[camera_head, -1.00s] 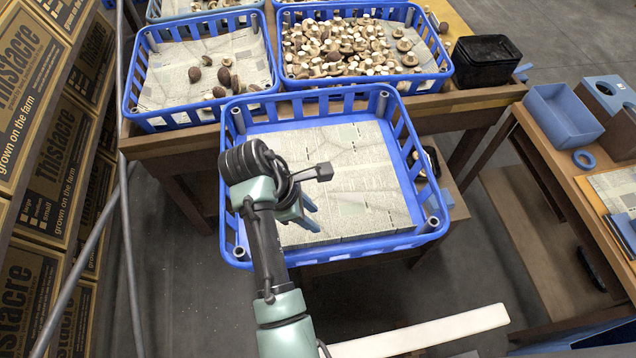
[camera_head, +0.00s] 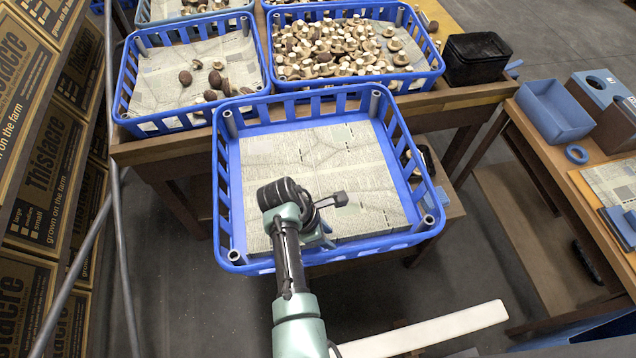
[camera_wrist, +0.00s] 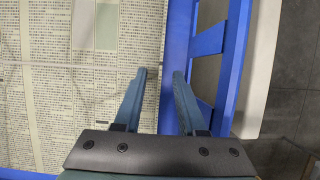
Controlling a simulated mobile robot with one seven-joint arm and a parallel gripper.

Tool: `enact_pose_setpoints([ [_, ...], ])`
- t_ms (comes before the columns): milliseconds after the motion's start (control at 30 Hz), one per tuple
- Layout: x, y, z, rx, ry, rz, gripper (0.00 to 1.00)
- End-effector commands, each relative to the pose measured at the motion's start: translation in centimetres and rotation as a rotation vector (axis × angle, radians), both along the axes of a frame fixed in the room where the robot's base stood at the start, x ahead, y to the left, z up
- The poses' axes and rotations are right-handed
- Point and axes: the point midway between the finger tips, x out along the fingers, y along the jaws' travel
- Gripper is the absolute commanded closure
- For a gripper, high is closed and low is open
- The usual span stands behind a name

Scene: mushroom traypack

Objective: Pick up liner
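The liner (camera_head: 335,170) is a pale, newspaper-like printed sheet lying flat on the floor of the nearest blue crate (camera_head: 229,190). It also fills the left of the wrist view (camera_wrist: 60,90), with its edge running beside the crate's blue floor strip and slatted wall (camera_wrist: 232,60). My gripper (camera_head: 318,240) is over the near part of the liner, partly hidden by my wrist. In the wrist view my gripper (camera_wrist: 160,73) is open and empty. Its left fingertip is over the liner, its right one over the blue strip. I cannot tell whether they touch.
Behind stand a blue crate with a few brown mushrooms (camera_head: 215,77) and one full of mushrooms (camera_head: 340,45). A black container (camera_head: 478,58) sits beside them. A bench with a blue bin (camera_head: 555,112) is at right, cardboard boxes (camera_head: 50,150) at left.

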Motion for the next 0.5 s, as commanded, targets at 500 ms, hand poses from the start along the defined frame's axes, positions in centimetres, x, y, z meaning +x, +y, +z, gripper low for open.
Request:
enact_pose_setpoints([
  [500,0.11,-0.57,-1.36,0.000,0.000,-0.001,0.80],
])
